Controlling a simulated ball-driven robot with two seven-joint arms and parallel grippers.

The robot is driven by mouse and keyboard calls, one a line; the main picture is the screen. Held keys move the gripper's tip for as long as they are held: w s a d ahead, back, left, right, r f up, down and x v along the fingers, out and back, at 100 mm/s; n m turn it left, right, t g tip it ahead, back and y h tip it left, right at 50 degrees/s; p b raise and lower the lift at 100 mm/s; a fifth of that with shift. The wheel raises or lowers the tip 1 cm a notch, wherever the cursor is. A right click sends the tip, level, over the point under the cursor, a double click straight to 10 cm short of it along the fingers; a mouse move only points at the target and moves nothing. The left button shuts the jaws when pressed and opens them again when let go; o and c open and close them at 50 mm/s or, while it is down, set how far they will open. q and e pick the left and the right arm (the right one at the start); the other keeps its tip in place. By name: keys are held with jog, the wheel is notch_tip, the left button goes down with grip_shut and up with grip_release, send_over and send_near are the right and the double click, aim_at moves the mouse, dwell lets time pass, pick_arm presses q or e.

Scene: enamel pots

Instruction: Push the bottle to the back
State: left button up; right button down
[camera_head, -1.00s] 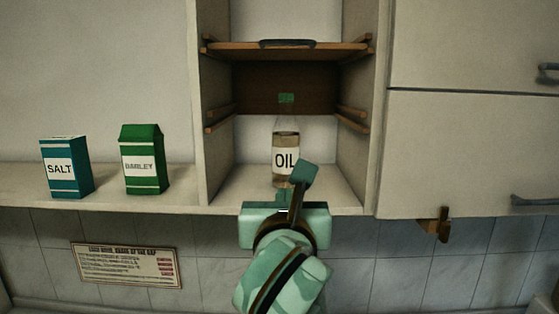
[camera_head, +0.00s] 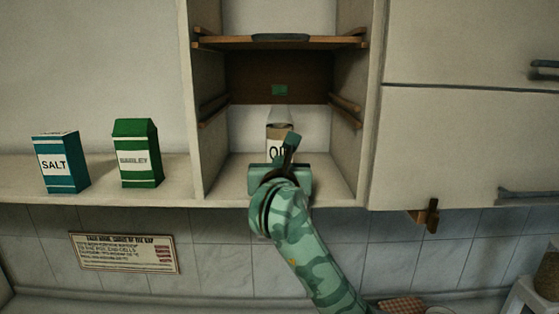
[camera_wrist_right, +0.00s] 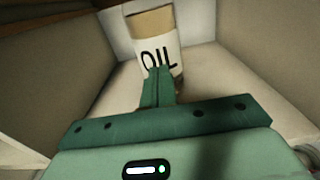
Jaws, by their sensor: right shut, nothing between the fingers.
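My left gripper is not in view.
The bay has side walls and a brown shelf (camera_head: 283,42) above. A blue salt box (camera_head: 60,163) and a green barley carton (camera_head: 136,155) stand on the ledge to the left. A closed cabinet door (camera_head: 470,140) is on the right.

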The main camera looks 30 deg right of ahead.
jog(key=shift+w, duration=0.2)
jog(key=shift+w+d, duration=0.15)
jog(key=b+x, duration=0.3)
jog(key=x, duration=0.6)
jog(key=shift+w+f+b, duration=0.1)
jog(key=shift+w+b, duration=0.05)
jog(key=shift+b, duration=0.15)
